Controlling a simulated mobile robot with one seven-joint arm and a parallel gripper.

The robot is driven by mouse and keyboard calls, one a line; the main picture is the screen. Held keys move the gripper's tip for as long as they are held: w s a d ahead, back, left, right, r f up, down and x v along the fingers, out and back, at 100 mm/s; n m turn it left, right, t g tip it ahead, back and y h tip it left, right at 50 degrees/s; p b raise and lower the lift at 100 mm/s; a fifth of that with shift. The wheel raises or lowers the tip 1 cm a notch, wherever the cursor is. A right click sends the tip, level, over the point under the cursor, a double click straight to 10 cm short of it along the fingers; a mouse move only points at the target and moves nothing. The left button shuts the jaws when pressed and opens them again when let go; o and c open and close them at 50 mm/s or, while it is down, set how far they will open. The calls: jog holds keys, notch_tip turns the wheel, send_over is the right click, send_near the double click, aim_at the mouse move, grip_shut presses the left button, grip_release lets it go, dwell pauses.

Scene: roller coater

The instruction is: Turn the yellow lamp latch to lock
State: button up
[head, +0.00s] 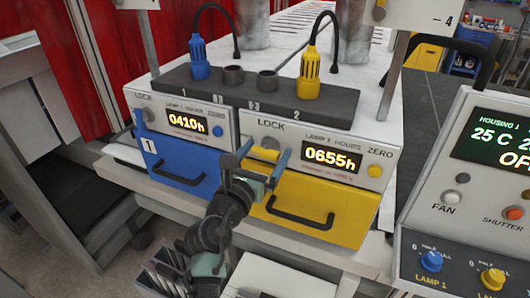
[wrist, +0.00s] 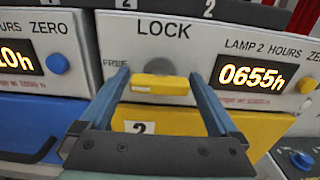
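The yellow lamp latch (wrist: 160,84) is a short bar lying level across a grey round pivot, below the word LOCK and right of the word FREE. It sits on the white panel (wrist: 160,38) above the yellow drawer. My gripper (wrist: 157,77) is open, with one blue finger on each side of the latch; no clear contact with it shows. In the head view my gripper (head: 264,154) is in front of the lamp 2 panel and partly hides the latch (head: 269,144). Nothing is held.
The yellow drawer (head: 335,215) with a black handle is below, and the blue drawer (head: 175,170) is at left. The lit 0655h display (head: 332,160) and a yellow zero button (head: 375,171) are right of the latch. A control box (head: 465,200) stands farther right.

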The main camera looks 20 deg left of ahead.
jog(key=c, duration=1.1)
jog(key=m+b, duration=0.1)
jog(key=m, duration=0.3)
jog(key=shift+f, duration=0.1)
jog(key=m+b, duration=0.2)
jog(key=m, duration=0.3)
jog(key=m+b, duration=0.3)
jog(key=m, duration=0.2)
jog(key=shift+f+b, duration=0.1)
jog(key=shift+b, duration=0.25)
jog(key=shift+m+b, duration=1.05)
jog(key=shift+m, duration=0.95)
